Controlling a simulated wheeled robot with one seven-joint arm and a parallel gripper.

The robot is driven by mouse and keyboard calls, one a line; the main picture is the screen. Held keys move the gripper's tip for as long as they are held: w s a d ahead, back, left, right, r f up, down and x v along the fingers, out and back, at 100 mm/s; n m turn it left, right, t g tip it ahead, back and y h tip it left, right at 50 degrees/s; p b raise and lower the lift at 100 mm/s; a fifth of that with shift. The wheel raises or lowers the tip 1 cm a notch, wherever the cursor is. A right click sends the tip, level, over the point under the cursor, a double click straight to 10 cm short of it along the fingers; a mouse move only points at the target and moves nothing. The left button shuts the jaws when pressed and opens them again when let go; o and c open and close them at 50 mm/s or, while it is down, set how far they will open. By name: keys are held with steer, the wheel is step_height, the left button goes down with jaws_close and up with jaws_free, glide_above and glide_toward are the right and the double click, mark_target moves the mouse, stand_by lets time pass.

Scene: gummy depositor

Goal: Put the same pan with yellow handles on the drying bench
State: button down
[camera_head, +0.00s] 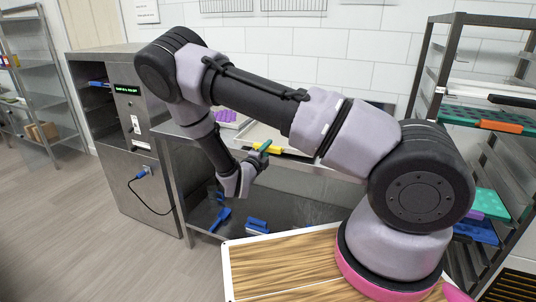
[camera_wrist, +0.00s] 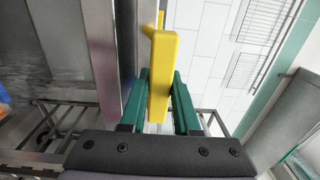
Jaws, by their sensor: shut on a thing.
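The shallow metal pan (camera_head: 292,141) is at the steel bench (camera_head: 180,130), partly hidden behind my arm. I cannot tell whether it rests on the bench top or hangs just above it. Its near yellow handle (camera_head: 272,150) faces me. My gripper (camera_head: 264,147) is shut on this handle. In the wrist view the yellow handle (camera_wrist: 163,75) stands between the green fingers of my gripper (camera_wrist: 158,98). A second yellow piece, likely the far handle (camera_wrist: 160,19), shows behind it.
A purple mould (camera_head: 228,117) lies at the back left of the bench. Blue tools (camera_head: 221,219) and a blue brush (camera_head: 257,225) lie on the lower shelf. A steel machine (camera_head: 130,130) stands left. A rack (camera_head: 490,90) with coloured moulds stands right. A wooden top (camera_head: 275,262) is in front.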

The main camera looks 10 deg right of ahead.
steer(key=shift+f, duration=1.05)
steer(key=shift+f, duration=0.15)
steer(key=c, duration=0.6)
jaws_free()
steer(key=shift+c, duration=0.2)
